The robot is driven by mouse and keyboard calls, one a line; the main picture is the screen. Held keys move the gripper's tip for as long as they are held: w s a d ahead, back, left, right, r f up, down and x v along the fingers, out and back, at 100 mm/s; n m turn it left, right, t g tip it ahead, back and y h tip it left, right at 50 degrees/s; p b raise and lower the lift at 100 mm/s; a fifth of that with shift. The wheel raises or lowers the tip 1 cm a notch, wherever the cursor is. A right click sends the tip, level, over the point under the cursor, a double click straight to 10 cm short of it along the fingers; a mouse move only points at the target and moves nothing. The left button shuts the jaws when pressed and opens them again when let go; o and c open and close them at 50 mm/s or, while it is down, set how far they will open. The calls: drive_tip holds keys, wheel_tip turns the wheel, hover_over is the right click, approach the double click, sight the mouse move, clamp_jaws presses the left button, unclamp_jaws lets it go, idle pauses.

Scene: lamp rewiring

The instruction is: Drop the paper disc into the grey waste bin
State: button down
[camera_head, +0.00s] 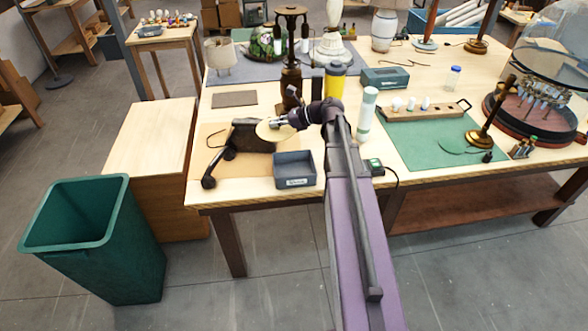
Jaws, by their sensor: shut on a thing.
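The pale paper disc (273,134) is at the end of my arm, above the left part of the workbench. My gripper (280,123) is shut on the disc near its upper right edge. The disc looks tilted, and it overlaps a dark object behind it. The only large waste bin (66,248) in view is dark green, not grey. It stands open on the floor at lower left, well left of and below the disc. Its bottom inside is hidden. A small grey open box (294,171) with a label sits on the bench, just below the disc in the picture.
The dark object (245,138) with a black knobbed arm (209,181) stands on a tan mat. A low wooden cabinet (152,150) stands between bin and workbench (330,193). A brown lamp stand (291,60), yellow canister (335,82) and white-green tube (367,113) stand close by.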

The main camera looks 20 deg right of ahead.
drive_tip(key=shift+d, duration=0.15)
drive_tip(key=w+d+f+b, duration=0.3)
drive_tip(key=d+f+b, duration=0.2)
drive_tip(key=f+b, duration=0.4)
drive_tip(key=w+d+f+b, duration=0.3)
drive_tip(key=d+f+b, duration=0.2)
drive_tip(key=f+b, duration=0.4)
drive_tip(key=shift+w+d+f, duration=0.15)
drive_tip(key=shift+w+d, duration=0.2)
drive_tip(key=shift+f+b, duration=0.1)
drive_tip(key=shift+b, duration=0.2)
drive_tip(key=shift+f+b, duration=2.9)
drive_tip(key=c, duration=0.7)
unclamp_jaws()
